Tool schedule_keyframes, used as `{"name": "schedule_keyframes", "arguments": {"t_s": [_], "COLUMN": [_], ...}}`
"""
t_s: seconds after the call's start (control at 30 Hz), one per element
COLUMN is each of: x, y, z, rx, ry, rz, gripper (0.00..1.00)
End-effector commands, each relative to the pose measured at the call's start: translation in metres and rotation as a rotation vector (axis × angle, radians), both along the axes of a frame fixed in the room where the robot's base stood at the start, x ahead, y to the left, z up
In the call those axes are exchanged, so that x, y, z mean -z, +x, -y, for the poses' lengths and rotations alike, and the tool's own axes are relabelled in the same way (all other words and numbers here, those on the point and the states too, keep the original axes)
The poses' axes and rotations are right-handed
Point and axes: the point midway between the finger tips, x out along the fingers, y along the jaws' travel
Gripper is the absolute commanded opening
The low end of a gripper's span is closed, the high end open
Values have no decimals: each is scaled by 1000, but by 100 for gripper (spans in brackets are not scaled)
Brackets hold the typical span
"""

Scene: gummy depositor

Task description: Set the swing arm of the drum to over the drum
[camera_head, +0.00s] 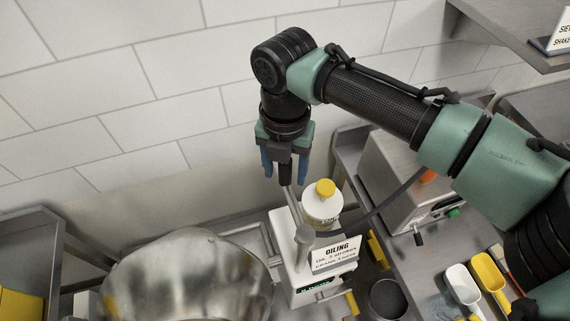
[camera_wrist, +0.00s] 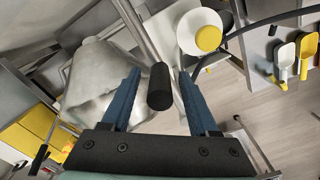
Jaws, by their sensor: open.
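The drum (camera_head: 185,278) is a large shiny metal bowl at lower left in the head view. It also shows in the wrist view (camera_wrist: 92,82), left of the fingers. The swing arm (camera_head: 296,206) is a grey metal rod by the white oiling unit, to the right of the drum, not over it. Its black cylindrical grip (camera_wrist: 159,88) shows in the wrist view, with the rod running up and left from it. My gripper (camera_head: 285,178) is open, its blue fingers on either side of the grip. Contact with the grip is not visible.
A white bottle with a yellow cap (camera_head: 323,200) and an oiling sign (camera_head: 336,255) stand close beside the rod. A metal box machine (camera_head: 405,195) and scoops (camera_head: 463,284) are at right. A tiled wall (camera_head: 150,90) is behind.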

Motion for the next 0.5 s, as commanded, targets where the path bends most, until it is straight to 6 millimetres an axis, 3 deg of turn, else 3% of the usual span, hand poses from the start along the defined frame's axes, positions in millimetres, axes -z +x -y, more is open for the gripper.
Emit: {"name": "schedule_keyframes", "arguments": {"t_s": [0.13, 0.43, 0.5], "x": [0, 0, 0], "y": [0, 0, 0], "z": [0, 0, 0], "rx": [0, 0, 0], "ry": [0, 0, 0], "rz": [0, 0, 0], "gripper": [59, 5, 0]}}
